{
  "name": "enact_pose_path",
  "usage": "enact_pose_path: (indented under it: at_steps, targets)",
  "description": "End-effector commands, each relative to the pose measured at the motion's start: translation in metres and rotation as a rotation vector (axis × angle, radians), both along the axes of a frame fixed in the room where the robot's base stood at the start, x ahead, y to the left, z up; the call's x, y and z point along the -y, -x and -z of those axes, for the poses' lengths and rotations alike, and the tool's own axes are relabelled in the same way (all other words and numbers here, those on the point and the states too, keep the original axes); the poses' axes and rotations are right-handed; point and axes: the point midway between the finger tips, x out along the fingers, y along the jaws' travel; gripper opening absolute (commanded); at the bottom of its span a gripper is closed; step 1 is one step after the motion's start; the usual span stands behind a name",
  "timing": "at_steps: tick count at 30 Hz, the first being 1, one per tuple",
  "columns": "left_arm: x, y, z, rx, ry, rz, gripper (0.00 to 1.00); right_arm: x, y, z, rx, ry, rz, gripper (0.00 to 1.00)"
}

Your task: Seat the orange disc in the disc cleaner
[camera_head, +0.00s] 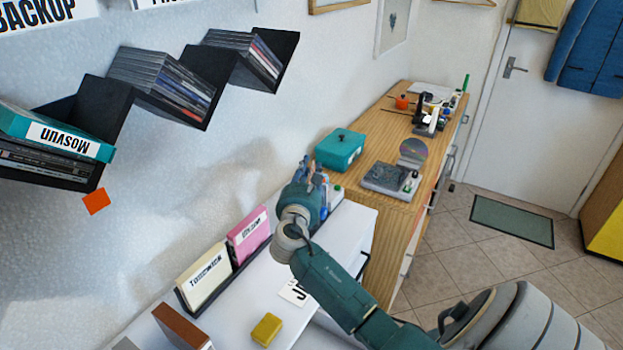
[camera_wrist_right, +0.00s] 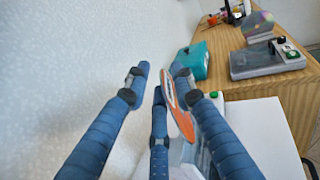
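My right gripper (camera_head: 305,172) is up by the wall, above the back part of the white surface. In the right wrist view its blue fingers (camera_wrist_right: 160,85) are around the orange disc (camera_wrist_right: 174,108), which is seen nearly edge-on and tilted, between the thumb and the right finger. In the head view the disc is mostly hidden by the gripper. A grey device (camera_head: 388,178) with buttons, which looks like the disc cleaner, lies on the wooden top; it also shows in the wrist view (camera_wrist_right: 264,62). A shiny rainbow disc (camera_head: 413,150) stands at its back. My left gripper is not in view.
A teal box (camera_head: 340,148) stands beside the grey device. A pink case (camera_head: 248,236) and a cream case (camera_head: 204,275) stand along the wall. A yellow block (camera_head: 267,329) lies on the white surface (camera_head: 235,315). Black zigzag shelves (camera_head: 105,105) hold cases above.

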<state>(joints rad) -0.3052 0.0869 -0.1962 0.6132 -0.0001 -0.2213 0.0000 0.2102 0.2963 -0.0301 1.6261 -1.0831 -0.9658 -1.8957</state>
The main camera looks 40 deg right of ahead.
Motion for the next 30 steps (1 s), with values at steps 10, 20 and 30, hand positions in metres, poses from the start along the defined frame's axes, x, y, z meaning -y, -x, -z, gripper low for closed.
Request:
enact_pose_path:
  at_steps: [10, 20, 30]
  targets:
    - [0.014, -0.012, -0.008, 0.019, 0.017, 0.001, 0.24, 0.022, -0.017, 0.001, 0.001, 0.000, -0.001, 0.24]
    - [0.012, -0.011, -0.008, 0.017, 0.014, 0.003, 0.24, 0.022, -0.017, 0.001, 0.001, 0.001, -0.001, 0.00]
    - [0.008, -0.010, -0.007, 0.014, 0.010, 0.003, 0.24, 0.022, -0.017, 0.001, 0.001, 0.001, -0.001, 0.00]
